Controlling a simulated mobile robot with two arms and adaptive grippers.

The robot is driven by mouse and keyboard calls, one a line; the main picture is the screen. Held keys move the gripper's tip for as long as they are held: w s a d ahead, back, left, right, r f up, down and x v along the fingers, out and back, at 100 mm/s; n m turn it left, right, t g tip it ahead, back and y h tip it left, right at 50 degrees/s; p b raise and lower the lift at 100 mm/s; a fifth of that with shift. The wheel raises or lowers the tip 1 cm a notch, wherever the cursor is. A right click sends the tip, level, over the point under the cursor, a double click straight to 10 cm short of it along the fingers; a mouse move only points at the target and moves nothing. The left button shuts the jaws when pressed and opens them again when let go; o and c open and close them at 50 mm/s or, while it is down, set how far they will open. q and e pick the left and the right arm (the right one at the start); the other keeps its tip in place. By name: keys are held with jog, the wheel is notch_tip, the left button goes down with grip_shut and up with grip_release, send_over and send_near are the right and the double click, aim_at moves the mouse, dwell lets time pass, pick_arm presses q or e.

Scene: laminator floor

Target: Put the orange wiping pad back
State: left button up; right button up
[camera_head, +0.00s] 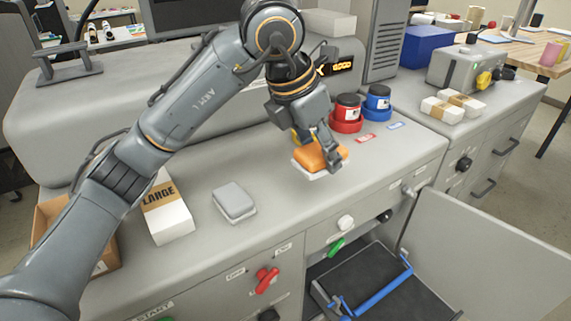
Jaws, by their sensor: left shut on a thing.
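The orange wiping pad (312,153) is near the middle of the grey machine top (272,205). It is orange above with a pale layer below. My left gripper (322,149) reaches down from above and is shut on the pad. I cannot tell whether the pad touches the top or hangs just above it. A grey pad (234,201) of similar shape lies flat on the top to the left. My right gripper is not in view.
A red-based jar (346,112) and a blue-based jar (377,102) stand right of the pad, with small labels before them. A white box marked LARGE (166,209) lies left. An open compartment with a black tray (375,287) is below the front edge.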

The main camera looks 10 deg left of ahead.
pick_arm(q)
jog(key=w+a+f+p, duration=0.1)
jog(key=w+a+f, duration=0.2)
jog(key=w+a+f+p, duration=0.2)
jog(key=w+a+f, duration=0.1)
jog(key=a+f, duration=0.1)
jog(key=shift+w, duration=0.25)
jog(key=shift+w+a+f+p, duration=0.15)
jog(key=shift+a+f+p, duration=0.15)
jog(key=shift+f, duration=0.15)
jog(key=f+p, duration=0.2)
jog(key=f, duration=0.1)
jog(key=shift+w+a, duration=0.1)
jog(key=shift+w, duration=0.1)
jog(key=shift+f, duration=0.25)
